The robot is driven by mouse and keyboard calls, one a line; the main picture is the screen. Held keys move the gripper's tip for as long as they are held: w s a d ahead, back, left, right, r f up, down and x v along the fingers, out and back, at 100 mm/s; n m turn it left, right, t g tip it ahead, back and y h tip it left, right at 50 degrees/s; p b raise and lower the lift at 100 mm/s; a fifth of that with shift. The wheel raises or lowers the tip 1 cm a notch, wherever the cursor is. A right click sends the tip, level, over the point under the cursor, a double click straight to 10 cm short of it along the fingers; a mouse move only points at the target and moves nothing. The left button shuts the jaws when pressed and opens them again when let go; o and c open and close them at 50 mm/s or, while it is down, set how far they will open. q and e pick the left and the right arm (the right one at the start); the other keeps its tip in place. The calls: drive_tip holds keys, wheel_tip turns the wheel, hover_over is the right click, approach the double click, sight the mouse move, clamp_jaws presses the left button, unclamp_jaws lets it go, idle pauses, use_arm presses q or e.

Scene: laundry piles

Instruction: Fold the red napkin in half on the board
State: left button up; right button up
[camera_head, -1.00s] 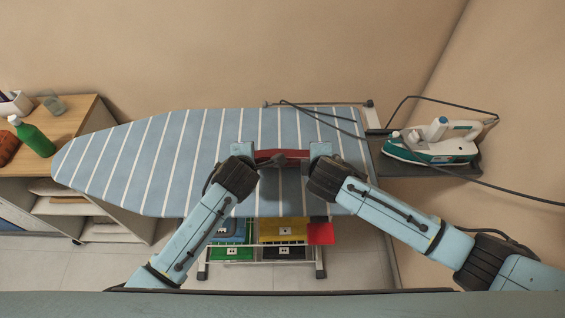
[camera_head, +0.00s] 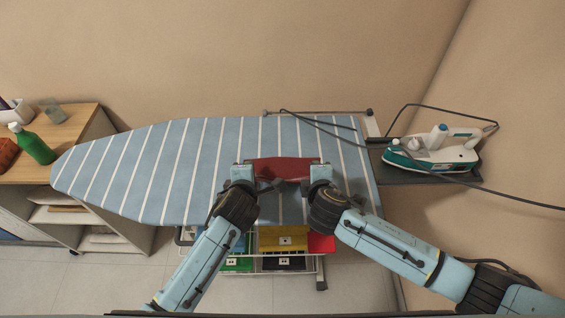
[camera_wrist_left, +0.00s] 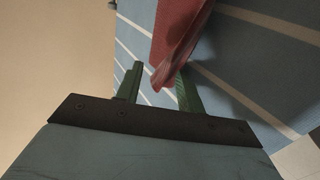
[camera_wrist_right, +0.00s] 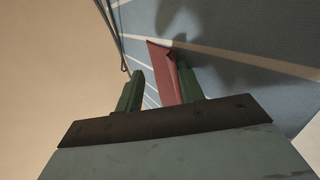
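The red napkin (camera_head: 283,167) is over the right part of the striped board, between my two grippers, with its near edge dipping in the middle. My left gripper (camera_head: 242,168) is at its left end. In the left wrist view the fingers (camera_wrist_left: 158,75) are apart, with a curled end of the napkin (camera_wrist_left: 175,45) between them, nearer one finger. My right gripper (camera_head: 320,170) is at the right end. In the right wrist view its fingers (camera_wrist_right: 162,80) are apart too, with a napkin edge (camera_wrist_right: 166,75) between them. Any contact is unclear.
The ironing board (camera_head: 150,180) is bare on its left. An iron (camera_head: 435,150) with a cord rests on a stand at the right. A green bottle (camera_head: 35,145) stands on the wooden cabinet (camera_head: 70,125). Coloured bins (camera_head: 282,240) are below the board.

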use_arm(q)
drive_tip(key=shift+r, duration=0.1)
use_arm(e)
drive_tip(key=shift+r, duration=0.1)
use_arm(q)
drive_tip(key=s+r, duration=0.6)
drive_tip(key=r, duration=0.2)
drive_tip(key=shift+r, duration=0.4)
use_arm(e)
drive_tip(key=s+r, duration=0.6)
drive_tip(key=r, duration=0.2)
drive_tip(key=shift+r, duration=0.4)
